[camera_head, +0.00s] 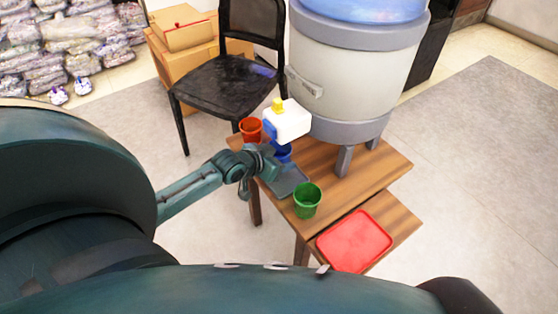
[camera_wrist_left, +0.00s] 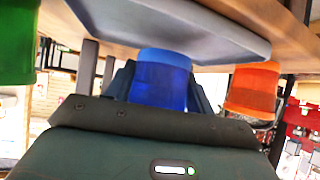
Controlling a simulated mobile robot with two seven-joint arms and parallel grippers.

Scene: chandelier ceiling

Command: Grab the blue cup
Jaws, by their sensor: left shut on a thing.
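The blue cup (camera_head: 284,153) is on the far side of the wooden table, mostly hidden behind my left gripper (camera_head: 274,156) in the head view. In the left wrist view the blue cup (camera_wrist_left: 160,82) sits between the dark fingers of my left gripper (camera_wrist_left: 160,92), which is shut on it. The wrist picture appears upside down, with the tabletop along its top. The cup overlaps the edge of the grey tray (camera_wrist_left: 185,25) there; I cannot tell whether it is lifted. My right gripper is not in view.
An orange-red cup (camera_head: 251,129) stands behind the gripper, and a green cup (camera_head: 307,201) stands nearer. A large water dispenser (camera_head: 350,80) fills the table's back. A red tray (camera_head: 354,240) lies at front right.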

